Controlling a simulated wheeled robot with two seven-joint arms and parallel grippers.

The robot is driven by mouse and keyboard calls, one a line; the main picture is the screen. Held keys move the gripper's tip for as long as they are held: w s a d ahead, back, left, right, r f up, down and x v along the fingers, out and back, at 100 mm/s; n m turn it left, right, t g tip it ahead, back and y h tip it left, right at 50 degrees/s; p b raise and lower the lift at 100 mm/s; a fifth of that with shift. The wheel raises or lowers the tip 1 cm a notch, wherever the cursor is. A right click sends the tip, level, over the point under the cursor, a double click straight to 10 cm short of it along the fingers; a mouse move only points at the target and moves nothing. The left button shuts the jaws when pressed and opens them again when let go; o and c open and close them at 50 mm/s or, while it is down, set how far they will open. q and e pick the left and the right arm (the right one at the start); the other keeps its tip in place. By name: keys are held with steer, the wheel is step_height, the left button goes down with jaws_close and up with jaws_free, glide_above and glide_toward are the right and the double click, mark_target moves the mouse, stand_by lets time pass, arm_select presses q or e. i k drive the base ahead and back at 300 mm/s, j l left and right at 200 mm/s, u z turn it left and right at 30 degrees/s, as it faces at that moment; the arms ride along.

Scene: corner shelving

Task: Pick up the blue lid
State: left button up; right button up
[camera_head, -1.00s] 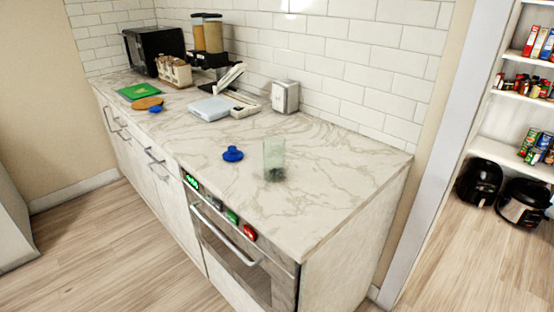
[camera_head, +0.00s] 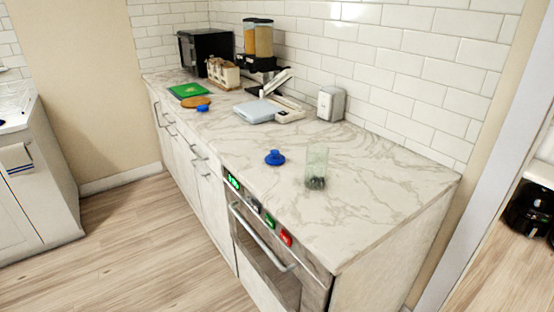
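The blue lid (camera_head: 275,158) is a small round piece with a raised knob, lying on the marble-patterned counter (camera_head: 374,191) near its front edge, above the oven. A clear glass container (camera_head: 316,167) with something dark in its bottom stands just right of the lid, apart from it. Another small blue object (camera_head: 202,108) lies farther left by the boards; it is too small to tell what it is. Neither of my grippers shows in the head view.
A green board (camera_head: 189,90), a brown board (camera_head: 196,101), a pale blue box (camera_head: 257,111) and a metal dispenser (camera_head: 331,103) stand farther back on the counter. A black microwave (camera_head: 206,48) and grain dispensers (camera_head: 258,40) stand at the far end.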

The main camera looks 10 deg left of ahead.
mark_target(275, 158)
steer(key=z, duration=0.45)
steer(key=i+j+z, duration=0.1)
steer(key=j+z, duration=0.3)
steer(key=i+j+z, duration=0.1)
steer(key=j+z, duration=0.2)
steer(key=z, duration=0.15)
steer(key=j+z, duration=0.4)
